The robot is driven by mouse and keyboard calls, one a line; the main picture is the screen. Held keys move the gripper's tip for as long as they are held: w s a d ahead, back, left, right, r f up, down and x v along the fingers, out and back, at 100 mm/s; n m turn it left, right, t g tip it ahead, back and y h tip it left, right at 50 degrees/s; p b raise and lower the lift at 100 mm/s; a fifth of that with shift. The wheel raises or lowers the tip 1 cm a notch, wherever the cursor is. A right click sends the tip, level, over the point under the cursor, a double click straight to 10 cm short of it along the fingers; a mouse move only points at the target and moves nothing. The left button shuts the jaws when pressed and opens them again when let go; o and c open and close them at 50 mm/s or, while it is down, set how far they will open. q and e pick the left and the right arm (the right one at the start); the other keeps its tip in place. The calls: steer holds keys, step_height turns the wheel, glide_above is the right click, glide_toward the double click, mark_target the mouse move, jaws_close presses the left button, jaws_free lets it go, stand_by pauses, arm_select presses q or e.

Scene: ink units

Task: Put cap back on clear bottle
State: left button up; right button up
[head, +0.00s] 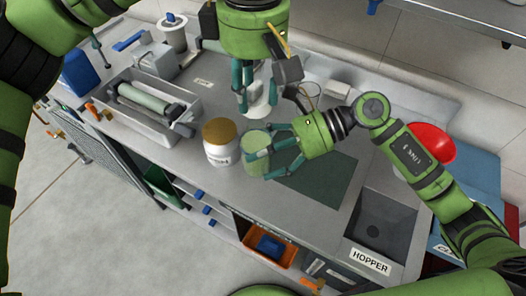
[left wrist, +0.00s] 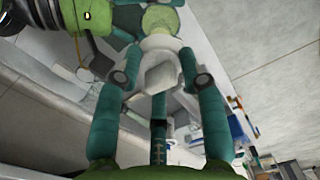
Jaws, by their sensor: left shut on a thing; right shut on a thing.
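My left gripper (head: 256,92) is above the bench, pointing down, with its fingers around a pale whitish object (head: 262,107). In the left wrist view this object (left wrist: 163,73) sits between the fingers; I cannot tell whether it is the clear bottle or its cap. My right gripper (head: 277,153) reaches in from the right and is shut around a pale green, round-topped container (head: 256,142). That container also shows beyond the left fingers in the left wrist view (left wrist: 161,19). A white labelled jar with an orange-brown lid (head: 219,133) stands just left of the green container.
A grey tray with a roller (head: 150,108) lies to the left. A dark green mat (head: 322,178) is right of the right gripper, before the hopper (head: 386,218). A red bowl (head: 432,143) is at the right.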

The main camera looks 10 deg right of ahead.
mark_target(255, 114)
arm_select(q)
steer(key=shift+f, duration=1.4)
steer(key=shift+r, duration=0.15)
steer(key=shift+f, duration=0.95)
steer(key=shift+f, duration=0.6)
steer(key=o, duration=0.8)
